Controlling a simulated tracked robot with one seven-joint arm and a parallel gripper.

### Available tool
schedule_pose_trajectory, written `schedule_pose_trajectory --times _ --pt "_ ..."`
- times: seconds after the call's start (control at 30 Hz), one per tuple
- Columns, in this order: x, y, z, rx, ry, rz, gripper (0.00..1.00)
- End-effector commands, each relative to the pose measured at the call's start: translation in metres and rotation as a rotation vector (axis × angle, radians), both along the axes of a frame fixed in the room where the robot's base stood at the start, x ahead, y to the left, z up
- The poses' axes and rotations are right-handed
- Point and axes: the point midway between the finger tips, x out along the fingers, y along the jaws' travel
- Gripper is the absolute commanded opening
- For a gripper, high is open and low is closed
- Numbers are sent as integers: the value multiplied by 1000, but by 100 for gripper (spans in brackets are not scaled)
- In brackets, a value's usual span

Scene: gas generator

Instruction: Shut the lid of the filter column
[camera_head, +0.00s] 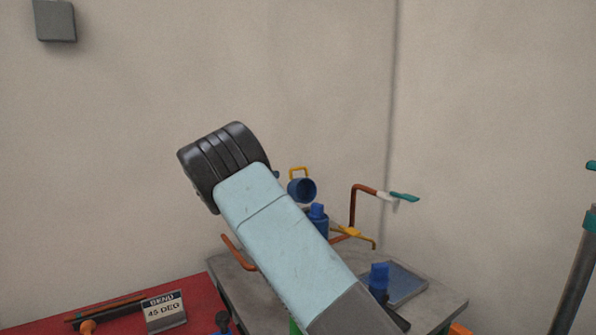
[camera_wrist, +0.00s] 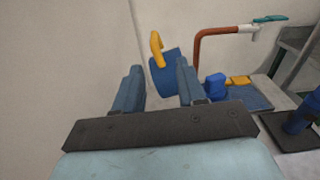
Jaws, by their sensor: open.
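The filter column's blue lid (camera_head: 303,190) with its yellow handle (camera_head: 298,171) stands tilted up, its hollow side facing right in the head view. The blue column (camera_head: 319,222) is below it, partly hidden behind my arm. In the wrist view the lid (camera_wrist: 167,75) and yellow handle (camera_wrist: 156,49) show between and beyond the fingers of my gripper (camera_wrist: 158,67). The jaws are open and empty. The right finger overlaps the lid's edge in the picture; I cannot tell whether they touch. In the head view my arm hides the fingers.
A brown pipe with a teal-handled tap (camera_head: 403,197) rises right of the lid. The grey table (camera_head: 440,305) also bears a second blue-topped piece (camera_head: 379,277) on a flat plate. A red bench (camera_head: 200,295) with a "BEND 45 DEG" sign (camera_head: 164,311) stands left.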

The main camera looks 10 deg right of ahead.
Motion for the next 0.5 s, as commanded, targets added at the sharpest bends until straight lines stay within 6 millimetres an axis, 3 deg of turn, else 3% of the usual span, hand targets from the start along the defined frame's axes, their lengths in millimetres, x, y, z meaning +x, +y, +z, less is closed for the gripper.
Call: schedule_pose_trajectory --times 0.1,0.2,0.5 --pt "4 11 -2 -36 7 13 40" --pt "6 10 -2 -45 10 14 40" --pt "21 -30 -2 -43 9 11 40"
